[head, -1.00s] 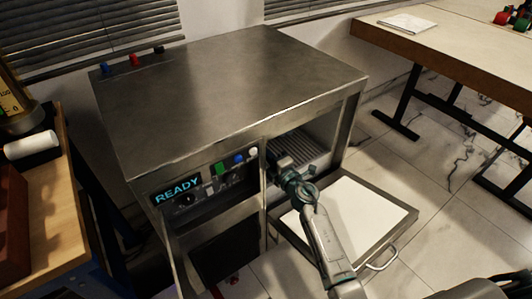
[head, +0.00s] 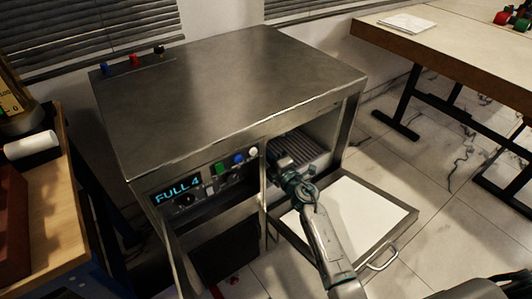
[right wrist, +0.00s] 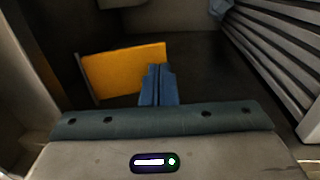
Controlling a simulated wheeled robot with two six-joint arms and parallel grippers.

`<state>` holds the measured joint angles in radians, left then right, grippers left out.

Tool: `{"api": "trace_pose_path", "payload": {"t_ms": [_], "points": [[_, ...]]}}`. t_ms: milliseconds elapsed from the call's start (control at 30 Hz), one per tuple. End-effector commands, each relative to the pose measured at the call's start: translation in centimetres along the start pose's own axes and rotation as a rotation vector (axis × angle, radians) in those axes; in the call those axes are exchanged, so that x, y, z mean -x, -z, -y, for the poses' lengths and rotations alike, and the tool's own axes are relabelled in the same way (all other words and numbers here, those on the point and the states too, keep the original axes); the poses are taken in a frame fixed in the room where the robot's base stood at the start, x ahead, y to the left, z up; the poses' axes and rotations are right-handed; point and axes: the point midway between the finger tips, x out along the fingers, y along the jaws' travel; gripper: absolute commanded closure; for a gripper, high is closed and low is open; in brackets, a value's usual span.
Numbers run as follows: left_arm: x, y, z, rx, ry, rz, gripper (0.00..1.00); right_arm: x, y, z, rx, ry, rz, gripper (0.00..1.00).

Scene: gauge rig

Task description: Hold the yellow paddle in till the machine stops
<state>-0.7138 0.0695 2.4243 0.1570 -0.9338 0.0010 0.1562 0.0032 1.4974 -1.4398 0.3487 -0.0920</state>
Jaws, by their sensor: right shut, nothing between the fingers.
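The machine (head: 230,85) is a steel cabinet with an open compartment at its right front. Its display (head: 177,191) reads "FULL 4". The yellow paddle (right wrist: 120,70) is a flat plate inside the compartment, in the right wrist view. My right gripper (right wrist: 158,72) is shut and empty, its blue fingertips at the paddle's right end, overlapping its lower edge. They look to be against it, but contact is hard to tell. In the head view my right gripper (head: 275,158) reaches into the compartment, and the paddle is hidden. My left gripper is not in view.
A lowered door (head: 400,238) with a white panel and handle hangs open below my right arm. Green, blue and white buttons (head: 238,159) sit beside the display. Ribbed slats (right wrist: 275,50) line the compartment's right side. A wooden bench (head: 62,190) stands left, a table (head: 450,40) right.

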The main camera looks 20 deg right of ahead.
Motion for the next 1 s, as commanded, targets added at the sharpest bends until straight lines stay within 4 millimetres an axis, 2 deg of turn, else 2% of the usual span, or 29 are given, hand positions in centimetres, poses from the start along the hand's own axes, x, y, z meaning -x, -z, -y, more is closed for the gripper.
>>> {"api": "trace_pose_path", "payload": {"t_ms": [133,233,500,700,1000], "points": [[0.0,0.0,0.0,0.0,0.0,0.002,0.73,0.5,0.0,0.1,0.0,0.001,0.0,1.0],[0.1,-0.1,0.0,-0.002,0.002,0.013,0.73,1.6,0.0,0.0,0.0,0.002,0.0,1.0],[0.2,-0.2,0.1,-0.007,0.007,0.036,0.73,7.0,0.0,0.2,0.002,0.003,0.0,1.0],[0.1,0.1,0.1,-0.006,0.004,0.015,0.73,9.9,0.0,0.1,0.001,0.001,0.0,1.0],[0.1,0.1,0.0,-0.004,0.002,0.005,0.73,10.8,0.0,0.0,0.0,-0.001,0.0,1.0]]}}
